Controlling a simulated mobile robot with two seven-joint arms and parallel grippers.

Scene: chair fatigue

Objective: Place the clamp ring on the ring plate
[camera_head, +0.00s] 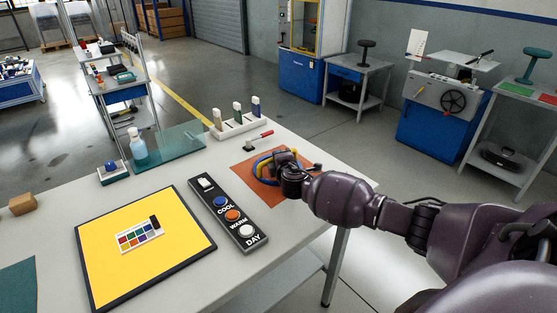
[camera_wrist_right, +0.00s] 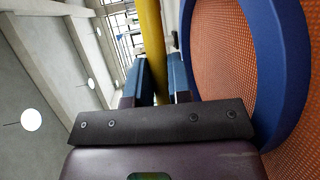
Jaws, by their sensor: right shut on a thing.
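My right gripper (camera_head: 278,163) reaches in from the right over an orange mat (camera_head: 272,193) on the white table. My left gripper is out of view.
A dark button panel (camera_head: 228,214) lies left of the mat, and a yellow black-edged board (camera_head: 130,265) is farther left. A red-handled tool (camera_head: 259,140) and a white rack (camera_head: 238,125) stand behind the mat. The table's right edge is close to the mat.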

